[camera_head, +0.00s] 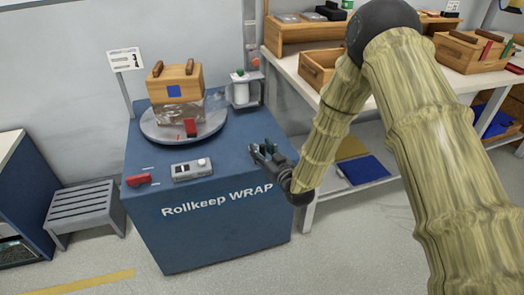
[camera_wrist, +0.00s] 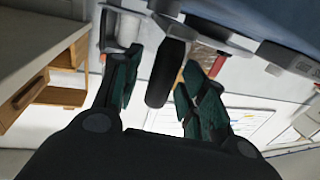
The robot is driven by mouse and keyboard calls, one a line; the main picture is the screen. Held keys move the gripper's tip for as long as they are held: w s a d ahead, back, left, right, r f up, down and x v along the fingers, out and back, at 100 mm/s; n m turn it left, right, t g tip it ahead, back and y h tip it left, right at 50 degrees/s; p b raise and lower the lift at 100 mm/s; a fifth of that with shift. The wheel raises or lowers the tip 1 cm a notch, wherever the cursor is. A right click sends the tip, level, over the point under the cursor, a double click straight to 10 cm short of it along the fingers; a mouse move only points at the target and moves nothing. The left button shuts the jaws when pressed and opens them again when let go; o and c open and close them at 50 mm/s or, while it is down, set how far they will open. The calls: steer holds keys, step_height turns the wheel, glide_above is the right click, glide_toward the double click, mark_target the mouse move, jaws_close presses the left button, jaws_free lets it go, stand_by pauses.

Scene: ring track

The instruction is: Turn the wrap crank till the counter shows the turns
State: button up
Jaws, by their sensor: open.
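The blue wrap station (camera_head: 185,225) reads "Rollkeep WRAP". On its top, a grey turntable (camera_head: 160,133) bears a wooden box (camera_head: 187,77) with clear film around its lower part. A small grey unit (camera_head: 192,170) with a pale round knob sits at the front; I cannot read any count on it. My gripper (camera_head: 264,151) is open at the station's right edge. In the wrist view a black rounded bar (camera_wrist: 166,75), perhaps the crank's handle, shows between the open fingers (camera_wrist: 160,90). I cannot tell whether they touch it.
A white film roll (camera_head: 240,77) stands on a holder at the station's back right. A red item (camera_head: 139,180) lies at the front left. A grey step stool (camera_head: 84,208) stands left. A shelf bench (camera_head: 310,75) with wooden trays is behind right. Floor in front is clear.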

steer(key=shift+c, duration=0.3)
jaws_close()
steer(key=shift+s+a+m+h, duration=0.15)
steer(key=shift+a+m+h, duration=0.1)
steer(key=shift+m+h, duration=0.15)
